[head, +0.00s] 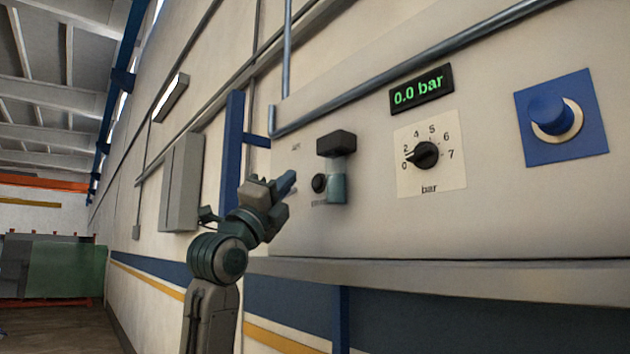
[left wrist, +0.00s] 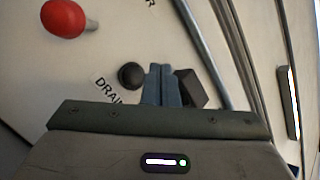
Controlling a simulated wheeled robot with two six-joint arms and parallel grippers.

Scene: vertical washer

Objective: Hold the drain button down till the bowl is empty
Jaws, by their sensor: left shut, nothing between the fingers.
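The drain button (head: 319,183) is a small round black button on the grey panel. In the left wrist view the button (left wrist: 131,75) sits beside a label (left wrist: 106,90) reading "DRAI", the rest hidden. The bowl (head: 337,187) is a clear cup under a black cap (head: 336,143), just right of the button; its lower part looks teal, like liquid. My left gripper (head: 290,181) has its blue fingers shut and empty, left of the button. In the wrist view the fingertips (left wrist: 161,68) show right of the button, apart from it in the picture. My right gripper is out of view.
A pressure dial (head: 424,155), a display (head: 421,90) reading 0.0 bar and a blue knob on a square plate (head: 567,116) are to the right. A red knob (left wrist: 63,18) shows in the wrist view. A pipe (head: 400,75) runs above the bowl.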

